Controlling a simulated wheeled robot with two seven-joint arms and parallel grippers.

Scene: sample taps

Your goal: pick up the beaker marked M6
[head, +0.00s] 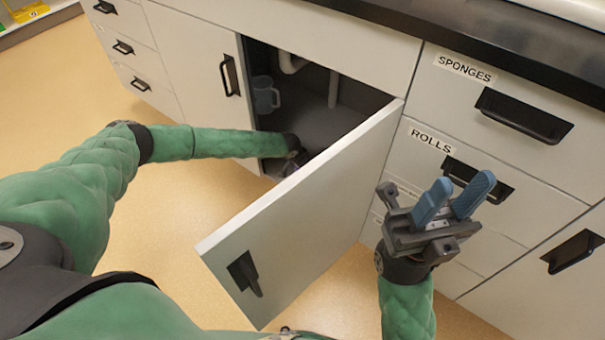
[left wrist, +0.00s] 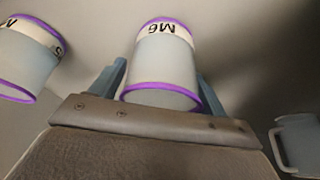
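The beaker marked M6 (left wrist: 162,75) is pale grey-blue with purple rims and a white label band, which reads upside down in the left wrist view. My left gripper (left wrist: 161,66) has one finger on each side of it. A narrow gap shows at the left finger; contact at the right finger is unclear. In the head view my left forearm reaches into the open cabinet, and the door hides most of that gripper and the beaker. My right gripper (head: 463,181) is open and empty, in front of the drawers right of the cabinet door.
A second purple-rimmed beaker (left wrist: 22,62) stands left of M6, its marking cut off. A grey-blue mug (head: 265,95) is inside the cabinet at the left. The open cabinet door (head: 300,215) stands between my arms. Drawers labelled SPONGES (head: 455,90) and ROLLS are shut.

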